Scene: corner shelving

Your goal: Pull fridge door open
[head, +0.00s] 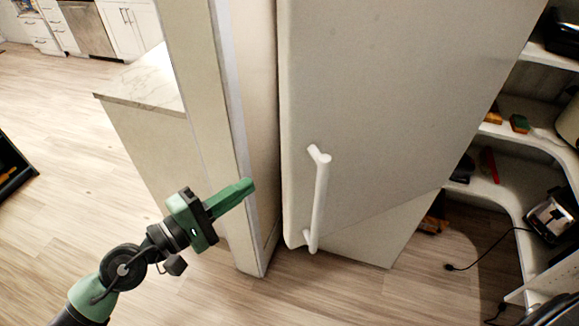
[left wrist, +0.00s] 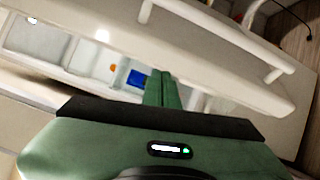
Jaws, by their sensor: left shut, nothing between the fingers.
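The fridge door (head: 400,90) is a pale grey panel with a white bar handle (head: 319,200) near its left edge. In the left wrist view, the door (left wrist: 215,45) crosses the top and stands partly open. Pale shelves with small blue and orange items show behind its edge. My left gripper (head: 250,184) is green, shut and empty, left of the handle and apart from it. Its fingers (left wrist: 160,76) point toward the door's free edge in the left wrist view. I cannot tell whether they touch the door. My right gripper is not in view.
A tall pale panel (head: 205,90) stands just left of the door, with a marble-topped counter (head: 145,85) beyond it. Curved white corner shelves (head: 525,135) with a toaster (head: 550,218) stand at the right. A black cord lies on the floor there. Wood floor at the left is mostly clear.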

